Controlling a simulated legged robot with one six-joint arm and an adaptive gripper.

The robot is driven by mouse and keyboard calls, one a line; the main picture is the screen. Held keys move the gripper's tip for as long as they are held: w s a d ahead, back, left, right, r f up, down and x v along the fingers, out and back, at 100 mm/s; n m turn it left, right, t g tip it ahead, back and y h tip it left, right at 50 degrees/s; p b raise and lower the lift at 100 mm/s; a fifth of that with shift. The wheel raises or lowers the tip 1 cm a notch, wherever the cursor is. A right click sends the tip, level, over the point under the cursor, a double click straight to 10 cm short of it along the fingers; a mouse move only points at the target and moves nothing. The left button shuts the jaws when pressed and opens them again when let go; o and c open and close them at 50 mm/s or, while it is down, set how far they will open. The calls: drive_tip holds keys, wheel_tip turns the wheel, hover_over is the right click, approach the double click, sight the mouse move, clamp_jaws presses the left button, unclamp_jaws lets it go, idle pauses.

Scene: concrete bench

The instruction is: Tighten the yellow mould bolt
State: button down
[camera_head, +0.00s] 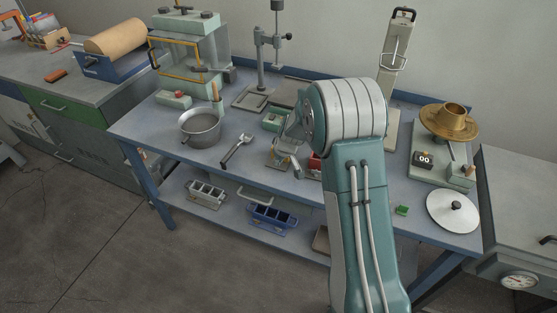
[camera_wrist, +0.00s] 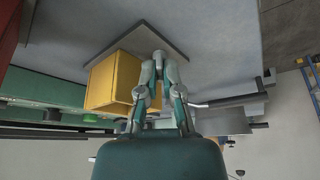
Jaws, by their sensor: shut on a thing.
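In the wrist view a yellow box-shaped mould (camera_wrist: 112,82) stands on a grey base plate (camera_wrist: 178,36). My gripper (camera_wrist: 157,62) is right beside the mould, its two fingers close together and shut on a small part. The fingers hide most of that part; its place at the mould's side fits the mould bolt. In the camera_head view my arm hides most of the gripper and mould near the bench's middle.
A red mould (camera_head: 314,165) is close to my arm. A brass bowl (camera_head: 449,120) and white disc (camera_head: 437,211) stand right. The wrist view shows a dark-ended rod (camera_wrist: 232,100).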

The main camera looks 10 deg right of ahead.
drive_tip(key=m, duration=0.2)
drive_tip(key=m+h, duration=0.2)
drive_tip(key=m, duration=0.1)
drive_tip(key=shift+a+m, duration=0.3)
drive_tip(key=shift+a, duration=0.05)
drive_tip(key=m+h, duration=0.1)
drive_tip(key=m, duration=0.1)
drive_tip(key=m+h, duration=0.1)
drive_tip(key=m, duration=0.1)
drive_tip(key=shift+w+a+m, duration=0.1)
drive_tip(key=shift+a+m, duration=0.1)
drive_tip(key=shift+m, duration=0.2)
drive_tip(key=m+g, duration=0.1)
drive_tip(key=m, duration=0.2)
drive_tip(key=m+g+h, duration=0.1)
drive_tip(key=m, duration=0.2)
drive_tip(key=shift+w+a+h, duration=0.15)
drive_tip(key=shift+w+h, duration=0.05)
drive_tip(key=shift+h, duration=0.1)
drive_tip(key=shift+m, duration=0.3)
drive_tip(key=c, duration=1.1)
unclamp_jaws()
